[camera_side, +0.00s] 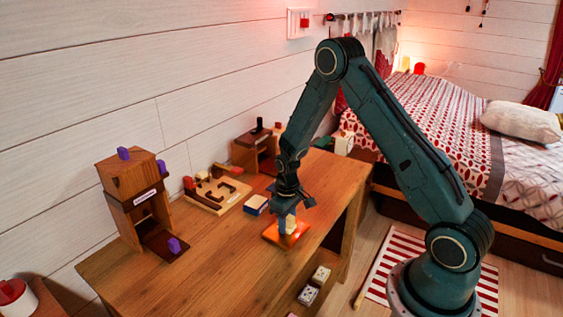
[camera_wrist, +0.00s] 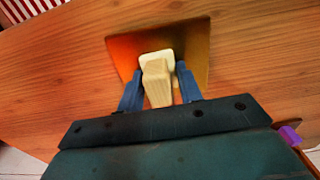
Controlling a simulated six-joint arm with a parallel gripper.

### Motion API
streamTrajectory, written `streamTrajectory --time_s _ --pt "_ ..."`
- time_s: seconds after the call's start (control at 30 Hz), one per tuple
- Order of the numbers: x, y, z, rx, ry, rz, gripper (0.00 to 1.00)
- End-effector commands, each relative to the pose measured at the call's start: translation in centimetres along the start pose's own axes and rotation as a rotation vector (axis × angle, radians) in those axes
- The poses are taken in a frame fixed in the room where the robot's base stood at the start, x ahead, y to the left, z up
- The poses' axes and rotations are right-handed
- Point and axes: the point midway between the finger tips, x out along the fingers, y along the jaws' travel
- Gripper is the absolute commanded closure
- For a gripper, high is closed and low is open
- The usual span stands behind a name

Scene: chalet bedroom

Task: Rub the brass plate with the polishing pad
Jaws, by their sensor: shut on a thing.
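The brass plate (camera_wrist: 196,47) lies flat on the wooden table, shining orange to gold; in the side view the plate (camera_side: 271,236) is bright orange near the table's right edge. My gripper (camera_wrist: 158,77) is shut on the polishing pad, with a blue finger on each side of its wooden handle. The pad (camera_wrist: 152,56) has a pale cream base, seen over the plate. In the side view my gripper (camera_side: 287,218) points down above the plate and the pad (camera_side: 290,226) is between its fingers. Whether the pad touches the plate is hard to tell.
A wooden cabinet (camera_side: 135,190) with purple knobs stands at the left of the table (camera_side: 215,270). A blue and cream block (camera_side: 255,205), a wooden maze board (camera_side: 216,190) and a dark wooden box (camera_side: 250,150) stand behind the plate. The front middle of the table is clear.

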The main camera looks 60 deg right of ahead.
Motion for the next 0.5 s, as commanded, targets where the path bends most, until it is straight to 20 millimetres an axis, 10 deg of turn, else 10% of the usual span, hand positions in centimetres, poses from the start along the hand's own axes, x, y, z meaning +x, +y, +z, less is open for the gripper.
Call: streamTrajectory --time_s 0.5 --pt "0.1 -0.2 3.8 0.000 -0.003 -0.001 0.89"
